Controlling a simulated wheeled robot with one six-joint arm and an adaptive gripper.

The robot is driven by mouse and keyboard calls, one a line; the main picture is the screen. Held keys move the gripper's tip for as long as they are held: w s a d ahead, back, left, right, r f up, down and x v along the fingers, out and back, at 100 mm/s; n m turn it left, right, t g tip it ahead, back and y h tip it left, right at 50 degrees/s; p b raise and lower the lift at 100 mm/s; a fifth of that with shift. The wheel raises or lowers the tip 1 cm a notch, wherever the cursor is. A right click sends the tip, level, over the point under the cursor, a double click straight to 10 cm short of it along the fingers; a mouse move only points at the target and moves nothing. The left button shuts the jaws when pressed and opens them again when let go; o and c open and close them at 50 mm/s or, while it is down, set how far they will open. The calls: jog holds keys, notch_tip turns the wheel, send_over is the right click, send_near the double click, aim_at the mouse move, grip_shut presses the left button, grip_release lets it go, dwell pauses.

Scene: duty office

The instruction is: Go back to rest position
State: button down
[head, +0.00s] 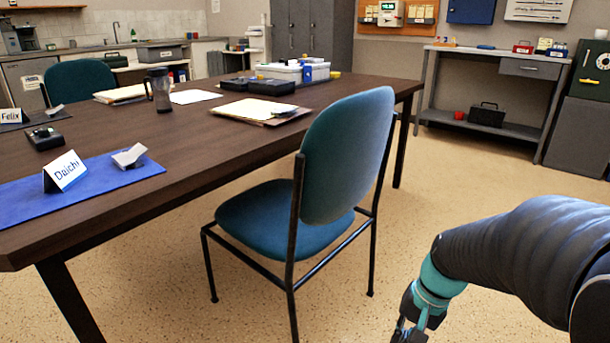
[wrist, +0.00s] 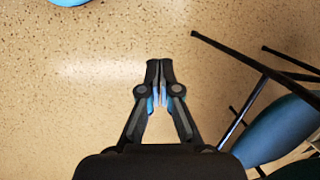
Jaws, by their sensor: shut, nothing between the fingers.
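My gripper (wrist: 160,68) points down over the bare speckled floor in the wrist view. Its two fingers are together with nothing between them. In the head view my arm comes in from the lower right, and only part of my gripper (head: 408,335) shows at the bottom edge. It is apart from the teal chair, to the chair's right.
A teal chair (head: 345,160) stands at the near side of the long dark table (head: 215,140); its legs show in the wrist view (wrist: 230,55). A workbench (head: 485,95) stands at the back right. Open floor (head: 470,180) lies between chair and workbench.

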jog(key=s+a+r+n+t+h+p, duration=0.1)
jog(key=s+r+n+t+p, duration=0.1)
jog(key=r, duration=0.6)
jog(key=s+a+r+n+t+h+p, duration=0.1)
jog(key=s+r+n+t+h+p, duration=0.1)
jog(key=s+r, duration=0.5)
notch_tip(320, 180, up, 2)
jog(key=shift+a+r+n+t, duration=0.1)
jog(key=shift+a+n+t, duration=0.25)
jog(key=shift+n+t, duration=0.45)
